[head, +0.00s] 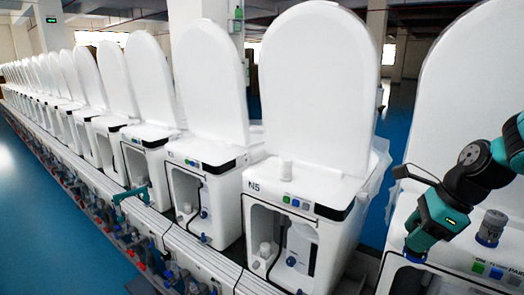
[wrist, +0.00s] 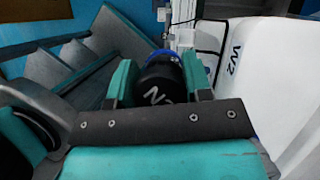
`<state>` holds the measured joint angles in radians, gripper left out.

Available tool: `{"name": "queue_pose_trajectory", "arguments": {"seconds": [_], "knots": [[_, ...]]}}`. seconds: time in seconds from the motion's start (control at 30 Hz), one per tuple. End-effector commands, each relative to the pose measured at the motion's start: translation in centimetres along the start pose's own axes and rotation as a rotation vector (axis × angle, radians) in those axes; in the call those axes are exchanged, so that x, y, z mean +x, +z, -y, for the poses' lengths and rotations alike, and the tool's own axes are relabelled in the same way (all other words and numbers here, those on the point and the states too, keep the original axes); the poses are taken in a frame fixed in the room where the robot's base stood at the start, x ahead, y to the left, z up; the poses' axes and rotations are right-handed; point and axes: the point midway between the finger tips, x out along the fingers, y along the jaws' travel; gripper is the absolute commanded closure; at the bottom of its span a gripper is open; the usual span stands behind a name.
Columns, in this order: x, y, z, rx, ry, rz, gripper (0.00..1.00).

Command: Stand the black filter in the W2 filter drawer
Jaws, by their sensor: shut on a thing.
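My gripper (wrist: 155,85) is shut on the black filter (wrist: 160,82), a round dark body with white lettering and a blue ring at its far end. The teal fingers press on both sides of it in the wrist view. In the head view my gripper (head: 416,250) points down at the front of the nearest white toilet unit at the right; the filter is mostly hidden there. The W2 label (wrist: 233,58) shows on a white unit right of the filter in the wrist view. I cannot make out the W2 filter drawer in either view.
A grey cap with a blue base (head: 490,228) stands on the nearest unit, right of my gripper. A row of similar units runs back left. Blue floor (head: 30,200) lies clear at the left.

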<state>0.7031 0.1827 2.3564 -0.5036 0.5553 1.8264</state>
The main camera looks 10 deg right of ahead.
Motion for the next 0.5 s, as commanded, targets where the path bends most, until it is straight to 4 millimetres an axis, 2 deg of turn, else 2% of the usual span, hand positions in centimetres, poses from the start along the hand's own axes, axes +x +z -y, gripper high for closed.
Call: {"name": "queue_pose_trajectory", "arguments": {"seconds": [0.03, 0.2, 0.33, 0.5], "knots": [[1.8, 0.3, 0.5, -0.133, 0.071, 0.001, 0.79], [7.6, 1.4, 1.3, -0.646, 0.3, 0.0, 0.79], [12.3, 2.0, 1.0, -1.024, 0.469, -0.002, 0.79], [18.2, 2.3, -0.1, -1.472, 0.671, -0.003, 0.79]]}}
